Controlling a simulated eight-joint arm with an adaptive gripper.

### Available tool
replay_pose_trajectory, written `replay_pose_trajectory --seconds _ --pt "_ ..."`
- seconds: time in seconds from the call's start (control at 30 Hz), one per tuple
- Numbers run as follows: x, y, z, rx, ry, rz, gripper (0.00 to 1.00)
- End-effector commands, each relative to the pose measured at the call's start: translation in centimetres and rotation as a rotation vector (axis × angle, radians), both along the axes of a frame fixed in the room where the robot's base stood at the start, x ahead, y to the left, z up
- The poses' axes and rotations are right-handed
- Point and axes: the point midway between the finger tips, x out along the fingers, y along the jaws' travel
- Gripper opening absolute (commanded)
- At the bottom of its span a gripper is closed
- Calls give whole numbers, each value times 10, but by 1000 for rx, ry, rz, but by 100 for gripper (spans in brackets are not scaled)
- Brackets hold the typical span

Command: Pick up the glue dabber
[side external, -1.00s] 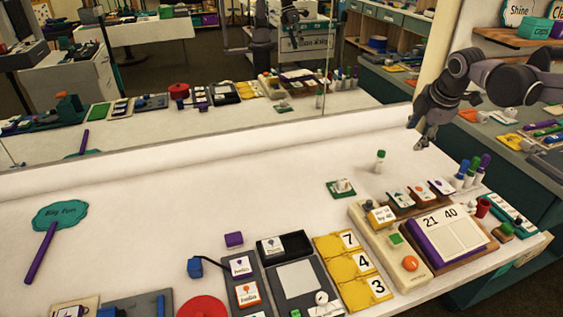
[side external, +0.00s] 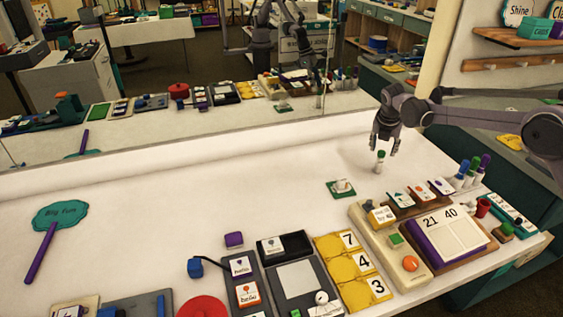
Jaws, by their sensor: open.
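A small white bottle with a green cap, which looks like the glue dabber (side external: 379,166), stands upright on the white table behind the card stand. My gripper (side external: 384,150) points down with its fingers apart, right over the dabber. The fingertips are about level with the green cap in the picture. I cannot tell whether the fingers are around the cap or a little behind it. Nothing is held.
A green pad with a small white item (side external: 341,189) lies left of the dabber. A card stand (side external: 398,208) is in front, and several capped bottles (side external: 468,178) stand to the right. A mirror (side external: 200,120) runs along the table's back. The middle of the table is clear.

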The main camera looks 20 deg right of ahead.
Motion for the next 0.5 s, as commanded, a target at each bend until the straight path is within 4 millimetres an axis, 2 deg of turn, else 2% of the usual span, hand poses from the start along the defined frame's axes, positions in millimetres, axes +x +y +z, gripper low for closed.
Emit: replay_pose_trajectory --seconds 0.13,0.5 --pt "6 -7 -21 1 -1 -1 48" --pt "15 -14 -48 2 -2 -3 48"
